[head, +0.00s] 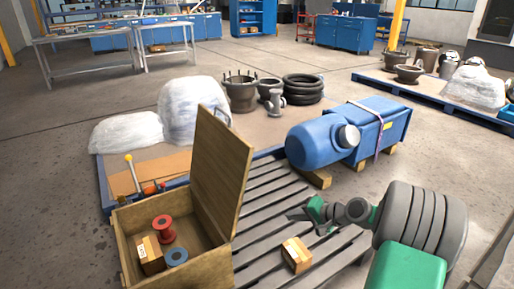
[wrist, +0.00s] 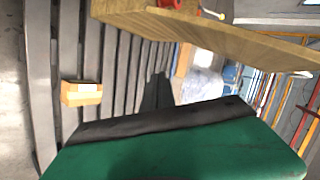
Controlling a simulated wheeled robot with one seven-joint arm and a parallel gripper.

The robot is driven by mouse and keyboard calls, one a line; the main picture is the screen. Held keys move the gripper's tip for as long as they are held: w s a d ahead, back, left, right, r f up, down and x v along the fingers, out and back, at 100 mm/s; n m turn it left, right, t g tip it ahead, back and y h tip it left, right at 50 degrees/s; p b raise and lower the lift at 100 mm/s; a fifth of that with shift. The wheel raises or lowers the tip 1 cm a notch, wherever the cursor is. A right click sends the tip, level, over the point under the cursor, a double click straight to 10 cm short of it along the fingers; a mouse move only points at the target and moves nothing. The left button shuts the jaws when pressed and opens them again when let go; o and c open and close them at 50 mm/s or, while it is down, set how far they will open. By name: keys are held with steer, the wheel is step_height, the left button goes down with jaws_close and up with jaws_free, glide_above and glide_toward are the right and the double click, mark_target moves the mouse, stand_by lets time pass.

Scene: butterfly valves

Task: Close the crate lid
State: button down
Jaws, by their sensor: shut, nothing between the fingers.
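The wooden crate (head: 160,265) stands at the lower left on the slatted platform. Its lid (head: 218,170) is open and stands nearly upright on the crate's right side. The lid also shows across the top of the wrist view (wrist: 235,38). Inside the crate are a red spool (head: 163,229), a grey-blue ring (head: 176,257) and a small carton (head: 150,254). My gripper (head: 298,215) is to the right of the lid, apart from it and above the slats. Its dark fingers (wrist: 157,92) are shut and empty in the wrist view.
A loose cardboard box (head: 297,255) lies on the slats (head: 270,210) between the crate and my arm. A blue motor-like cylinder (head: 318,145) with a blue case lies behind my gripper. Wrapped bundles (head: 193,108) stand behind the crate. The space between lid and gripper looks clear.

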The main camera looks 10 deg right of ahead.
steer(key=w+r+m+t+y, duration=0.2)
steer(key=w+r+m+t, duration=0.15)
steer(key=r, duration=0.55)
steer(key=w+r+m+t+y, duration=0.1)
steer(key=w+r+m+t, duration=0.25)
steer(key=r, duration=0.65)
steer(key=w+a+r+b, duration=0.1)
steer(key=w+a+b, duration=0.2)
steer(key=w+a, duration=0.3)
steer(key=shift+a+r+n, duration=0.15)
steer(key=shift+a+n, duration=0.25)
steer(key=shift+a, duration=1.25)
